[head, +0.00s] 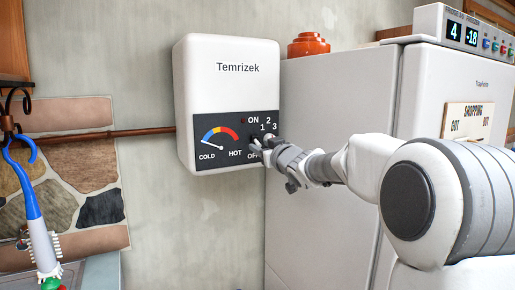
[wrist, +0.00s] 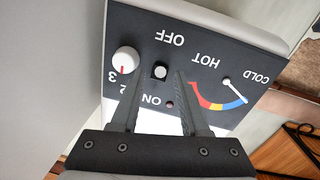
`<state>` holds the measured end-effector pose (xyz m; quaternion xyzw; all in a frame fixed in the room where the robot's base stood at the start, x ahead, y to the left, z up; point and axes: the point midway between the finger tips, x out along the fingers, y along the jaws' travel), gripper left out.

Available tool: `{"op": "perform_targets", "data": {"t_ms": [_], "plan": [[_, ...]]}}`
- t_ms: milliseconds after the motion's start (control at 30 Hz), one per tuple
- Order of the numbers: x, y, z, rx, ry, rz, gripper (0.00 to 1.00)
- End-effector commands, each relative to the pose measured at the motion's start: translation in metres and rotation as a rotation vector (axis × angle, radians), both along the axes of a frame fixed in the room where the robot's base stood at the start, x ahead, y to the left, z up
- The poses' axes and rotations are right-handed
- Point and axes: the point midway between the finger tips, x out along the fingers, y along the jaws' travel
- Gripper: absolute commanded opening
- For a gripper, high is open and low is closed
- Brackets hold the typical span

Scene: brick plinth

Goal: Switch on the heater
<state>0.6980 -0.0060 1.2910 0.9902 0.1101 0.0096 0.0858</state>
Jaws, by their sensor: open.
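The heater (head: 228,75) is a white wall box marked "Temrizek" with a dark control panel (head: 215,158). In the wrist view the panel is upside down. It shows a small switch (wrist: 160,71) with a whitish face between OFF and ON, a white knob (wrist: 125,60) with a red mark by the numbers, and a dark red lamp (wrist: 169,103) that looks unlit. The dial needle (wrist: 234,90) points toward COLD. My gripper (head: 259,146) is open at the panel's right side; in the wrist view its fingers (wrist: 160,78) flank the switch. Contact cannot be told.
A white fridge (head: 325,130) stands close to the heater's right, with an orange-red container (head: 308,45) and a display box (head: 465,35) on top. A copper pipe (head: 145,133) runs left from the heater. A blue-handled brush (head: 35,215) hangs at the left.

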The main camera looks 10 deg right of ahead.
Motion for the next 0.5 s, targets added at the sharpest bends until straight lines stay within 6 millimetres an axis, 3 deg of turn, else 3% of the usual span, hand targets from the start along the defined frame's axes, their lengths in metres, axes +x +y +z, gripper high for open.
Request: {"op": "perform_targets", "data": {"t_ms": [200,500], "plan": [[0.015,0.004,0.000,0.000,0.000,0.000,0.45],[0.017,0.004,0.000,0.000,0.000,0.000,0.45]]}}
